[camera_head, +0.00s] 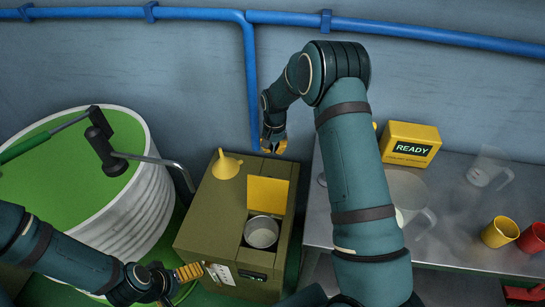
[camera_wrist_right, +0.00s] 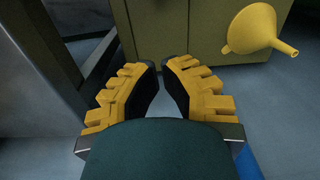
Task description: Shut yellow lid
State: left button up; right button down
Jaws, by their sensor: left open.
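The yellow lid (camera_head: 267,194) stands raised at the back of a square opening in the top of an olive cabinet (camera_head: 215,213). A round metal pot (camera_head: 261,232) shows in the opening in front of it. My left gripper (camera_head: 190,273) is open, low at the cabinet's front left, apart from the lid. My right gripper (camera_head: 273,143) is behind the cabinet near the wall, beyond the lid and apart from it. In the right wrist view its fingers (camera_wrist_right: 161,66) are apart with nothing between them. The lid does not show in that view.
A yellow funnel (camera_head: 227,164) is on the cabinet top left of the lid; it also shows in the right wrist view (camera_wrist_right: 253,28). A large green-topped drum (camera_head: 135,215) stands left. A metal table (camera_head: 465,225) at right holds a yellow READY box (camera_head: 408,144), cups and jugs.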

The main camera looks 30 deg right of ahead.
aim_at(268, 193)
notch_tip(268, 193, down, 10)
jog(key=b, duration=0.2)
jog(key=s+a+r, duration=0.2)
jog(key=s, duration=0.1)
jog(key=shift+s+a, duration=0.15)
jog(key=shift+a, duration=0.05)
jog(key=shift+r, duration=0.1)
